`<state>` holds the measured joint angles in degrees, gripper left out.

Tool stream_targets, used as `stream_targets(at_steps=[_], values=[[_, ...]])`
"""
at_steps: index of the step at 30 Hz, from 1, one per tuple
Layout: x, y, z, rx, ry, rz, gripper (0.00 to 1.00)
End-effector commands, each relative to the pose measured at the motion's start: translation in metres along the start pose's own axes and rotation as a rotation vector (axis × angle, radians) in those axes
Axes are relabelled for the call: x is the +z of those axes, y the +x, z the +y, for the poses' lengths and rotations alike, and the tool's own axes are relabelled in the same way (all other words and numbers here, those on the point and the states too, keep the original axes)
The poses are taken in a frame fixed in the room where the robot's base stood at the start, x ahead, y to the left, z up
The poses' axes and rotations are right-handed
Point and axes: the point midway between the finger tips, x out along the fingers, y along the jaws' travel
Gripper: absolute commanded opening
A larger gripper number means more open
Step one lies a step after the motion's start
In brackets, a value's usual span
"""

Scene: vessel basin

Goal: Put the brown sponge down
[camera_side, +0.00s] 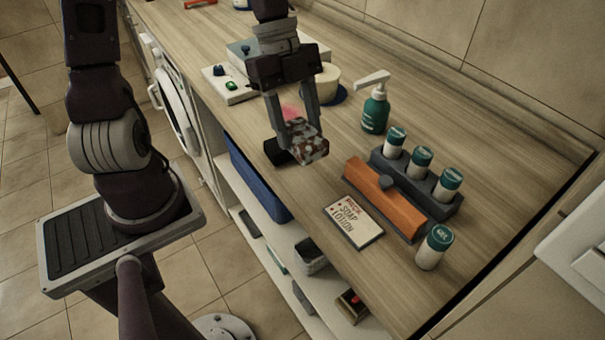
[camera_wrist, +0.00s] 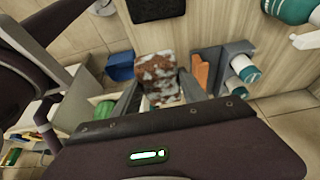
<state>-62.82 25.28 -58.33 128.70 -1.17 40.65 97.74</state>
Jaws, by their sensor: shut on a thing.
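The brown sponge (camera_side: 311,146) is a block mottled with whitish patches, perhaps foam. My gripper (camera_side: 296,148) points down over the wooden counter (camera_side: 335,170) near its front edge and is shut on the sponge. In the wrist view the sponge (camera_wrist: 158,72) sits between the two fingers of my gripper (camera_wrist: 160,88). Whether the sponge touches the counter or hangs just above it, I cannot tell.
To the right are a sign card (camera_side: 353,220), an orange bar (camera_side: 384,197), a grey rack (camera_side: 417,182) of white bottles, a lone bottle (camera_side: 433,247) and a green pump bottle (camera_side: 375,111). A cream bowl (camera_side: 322,88) stands behind my gripper. Shelves lie below the front edge.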

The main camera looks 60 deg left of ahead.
Motion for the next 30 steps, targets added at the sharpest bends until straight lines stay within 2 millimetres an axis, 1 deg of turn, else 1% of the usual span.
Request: stream_targets(at_steps=[4,8,12,13,16,25,26,28,29,30], values=[[0.008,0.026,-0.001,-0.004,0.001,0.012,0.05],[0.017,0.046,-0.002,-0.006,-0.001,0.009,0.05],[0.028,0.073,-0.002,-0.006,-0.003,0.01,0.05],[0.03,0.077,-0.002,-0.006,-0.003,0.01,0.05],[0.033,0.084,-0.003,-0.011,-0.003,0.008,0.05],[0.034,0.086,-0.003,-0.011,-0.004,0.008,0.05],[0.034,0.085,-0.003,-0.011,-0.005,0.007,0.55],[0.034,0.085,-0.003,-0.011,-0.005,0.007,0.69],[0.034,0.085,-0.003,-0.011,-0.005,0.007,0.71],[0.034,0.085,-0.003,-0.011,-0.005,0.007,0.71]])
